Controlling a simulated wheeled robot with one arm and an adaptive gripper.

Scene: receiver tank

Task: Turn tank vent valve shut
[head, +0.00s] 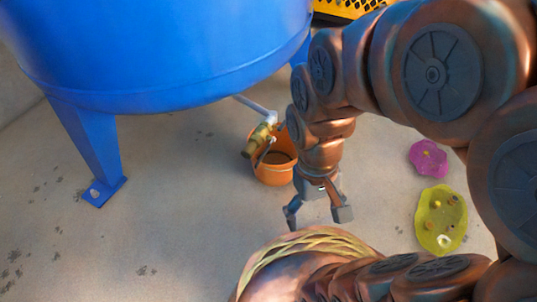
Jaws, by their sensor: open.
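The blue receiver tank (160,50) stands on legs at the upper left. A grey pipe (252,105) comes out from under it and ends in a brass valve (260,138), above an orange bucket (274,172). A thin lever-like part (263,154) shows at the valve; its exact setting is too small to tell. My gripper (318,221) points down, open and empty, in front of the bucket and to its right, apart from the valve. My arm hides what lies just right of the valve.
A blue tank leg (92,150) stands on the floor at left. A magenta dish (428,158) and a yellow dish (441,218) with small things in it lie at right. A yellow perforated guard (345,8) is at the back. The floor left of the bucket is clear.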

